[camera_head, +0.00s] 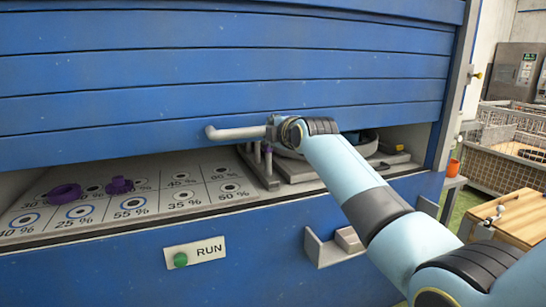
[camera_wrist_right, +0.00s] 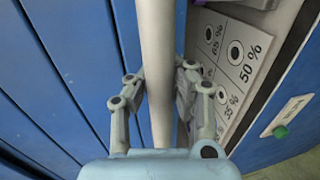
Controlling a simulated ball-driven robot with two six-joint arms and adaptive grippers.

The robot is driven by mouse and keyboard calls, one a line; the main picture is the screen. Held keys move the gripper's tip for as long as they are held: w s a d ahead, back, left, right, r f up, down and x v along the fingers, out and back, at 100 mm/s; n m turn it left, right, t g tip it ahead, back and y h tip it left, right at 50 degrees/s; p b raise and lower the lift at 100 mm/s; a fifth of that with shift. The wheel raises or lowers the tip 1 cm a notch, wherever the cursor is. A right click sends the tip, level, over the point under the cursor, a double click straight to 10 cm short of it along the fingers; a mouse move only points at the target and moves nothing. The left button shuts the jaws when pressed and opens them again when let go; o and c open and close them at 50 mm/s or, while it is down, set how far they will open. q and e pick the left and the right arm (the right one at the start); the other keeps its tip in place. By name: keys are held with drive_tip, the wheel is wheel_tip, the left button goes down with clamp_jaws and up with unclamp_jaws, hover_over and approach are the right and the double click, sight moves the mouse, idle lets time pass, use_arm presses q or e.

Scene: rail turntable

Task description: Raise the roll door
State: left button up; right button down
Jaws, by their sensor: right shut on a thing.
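The blue slatted roll door (camera_head: 220,85) hangs partly raised, with a gap under its lower edge. A light grey bar handle (camera_head: 235,132) runs along its bottom slat. My right gripper (camera_head: 272,128) is at the right part of the handle. In the right wrist view the handle bar (camera_wrist_right: 158,60) passes between the fingers of the right gripper (camera_wrist_right: 158,95), which are shut on it. The door slats (camera_wrist_right: 60,70) show to the left there. The right end of the handle is hidden behind my gripper and arm in the head view. My left gripper is not in view.
Under the door is a grey panel (camera_head: 105,222) with percent labels and purple knobs (camera_head: 65,193). A round turntable (camera_head: 355,150) sits behind my right arm. A RUN plate with a green button (camera_head: 181,259) is on the blue front. A wooden table (camera_head: 520,215) and wire cages (camera_head: 500,170) stand right.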

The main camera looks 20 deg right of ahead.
sight(264, 33)
wheel_tip(264, 33, up, 8)
drive_tip(key=p, duration=0.4)
drive_tip(key=shift+w+r, duration=0.1)
drive_tip(key=shift+r, duration=0.05)
wheel_tip(264, 33, up, 8)
drive_tip(key=p, duration=0.6)
wheel_tip(264, 33, up, 6)
drive_tip(key=p, duration=0.5)
drive_tip(key=shift+w+r, duration=0.1)
drive_tip(key=shift+r, duration=0.15)
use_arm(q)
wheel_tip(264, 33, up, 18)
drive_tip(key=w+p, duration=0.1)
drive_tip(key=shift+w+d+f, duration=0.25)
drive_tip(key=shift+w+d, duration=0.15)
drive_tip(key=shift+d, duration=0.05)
use_arm(e)
drive_tip(key=shift+r, duration=0.7)
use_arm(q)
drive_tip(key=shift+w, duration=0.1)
